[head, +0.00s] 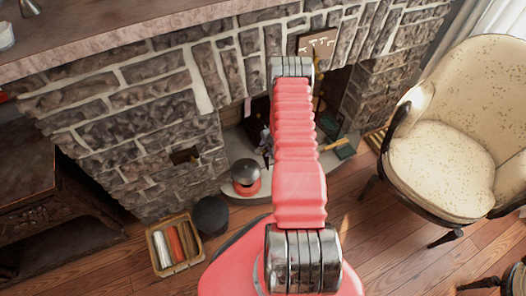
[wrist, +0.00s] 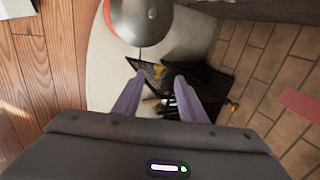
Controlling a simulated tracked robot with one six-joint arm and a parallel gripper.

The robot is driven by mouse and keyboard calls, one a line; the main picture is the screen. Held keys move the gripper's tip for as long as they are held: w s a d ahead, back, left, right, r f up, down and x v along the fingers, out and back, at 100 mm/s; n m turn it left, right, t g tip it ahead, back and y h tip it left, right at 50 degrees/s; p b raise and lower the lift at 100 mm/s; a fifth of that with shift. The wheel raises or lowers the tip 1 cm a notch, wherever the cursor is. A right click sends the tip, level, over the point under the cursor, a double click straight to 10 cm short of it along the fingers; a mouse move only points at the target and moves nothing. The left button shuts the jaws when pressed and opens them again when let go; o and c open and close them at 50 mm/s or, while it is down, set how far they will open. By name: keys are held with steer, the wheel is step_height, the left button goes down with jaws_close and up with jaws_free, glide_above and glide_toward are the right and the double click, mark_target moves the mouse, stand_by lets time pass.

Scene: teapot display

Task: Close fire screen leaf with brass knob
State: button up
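In the wrist view a dark fire screen (wrist: 207,82) stands on the pale hearth slab, seen from above. One dark leaf (wrist: 146,68) reaches to the left, with a small brass knob (wrist: 158,71) on it. A second brass-coloured piece (wrist: 232,106) shows at the screen's lower right. My gripper (wrist: 156,82) is open, its two fingers apart, with the leaf and knob ahead of and between the fingertips in the picture. I cannot tell whether a finger touches the leaf. In the head view my arm hides most of the screen and the gripper.
A rounded grey-and-red pot (head: 246,178) stands on the hearth; it also shows in the wrist view (wrist: 142,18). A basket (head: 153,257) of coloured rolls and a dark round object (head: 211,215) are on the floor at left. A cream armchair (head: 440,165) stands at right.

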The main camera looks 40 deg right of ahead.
steer(key=shift+x, duration=3.25)
steer(key=shift+c, duration=0.3)
jaws_close()
